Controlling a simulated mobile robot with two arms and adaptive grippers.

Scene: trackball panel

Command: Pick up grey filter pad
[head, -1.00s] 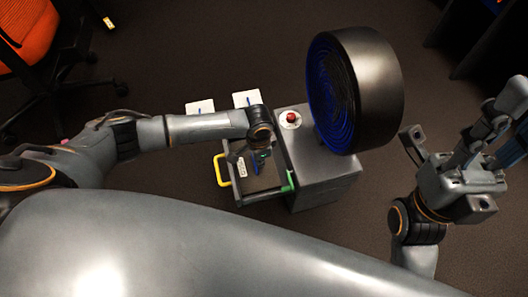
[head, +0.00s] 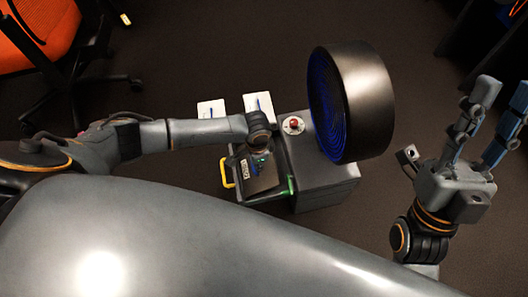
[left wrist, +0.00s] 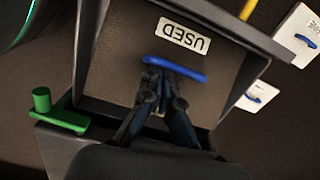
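The grey filter pad (left wrist: 120,60) has a white "USED" label and a blue bar handle (left wrist: 175,68). It is at the open tray of the grey cabinet, and also shows in the head view (head: 266,181). My left gripper (left wrist: 162,82) is over the pad, its fingertips close together on the blue handle. The handle hides the very tips. I cannot tell whether the pad is clear of the tray floor. My right gripper (head: 500,108) is open and empty at the right, away from the cabinet.
The tray has a yellow handle (head: 226,173) and a green lever (left wrist: 60,118). Two white pads (head: 211,110) (head: 257,106) with blue handles lie behind it. A red button (head: 293,124) and a large black ring (head: 368,105) with blue inside top the cabinet (head: 325,186). An orange chair (head: 40,30) stands back left.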

